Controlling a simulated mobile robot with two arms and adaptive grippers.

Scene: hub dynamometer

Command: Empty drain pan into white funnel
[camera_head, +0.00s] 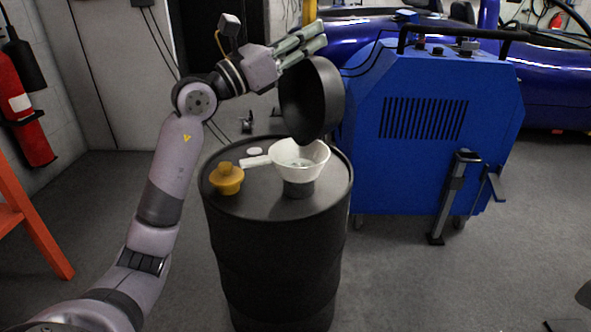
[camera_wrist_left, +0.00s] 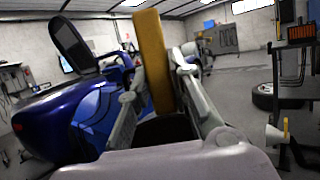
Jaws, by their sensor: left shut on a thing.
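The black drain pan (camera_head: 318,98) is tipped steeply on its side in the head view, its lower edge just above the white funnel. My left gripper (camera_head: 305,43) is shut at the pan's upper edge. The white funnel (camera_head: 300,155) stands upright on the black drum, its handle pointing left. In the left wrist view, a yellow bar (camera_wrist_left: 153,62) lies between the fingers of my left gripper (camera_wrist_left: 158,70), with a dark surface below it. I cannot tell how the bar joins the pan. No liquid stream shows. My right gripper is out of view.
The black drum (camera_head: 275,245) holds a yellow cap-like piece (camera_head: 227,179) and a small white disc (camera_head: 255,151) left of the funnel. A blue cabinet (camera_head: 430,130) stands close on the right. A fire extinguisher (camera_head: 25,120) and orange frame (camera_head: 25,215) are at far left.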

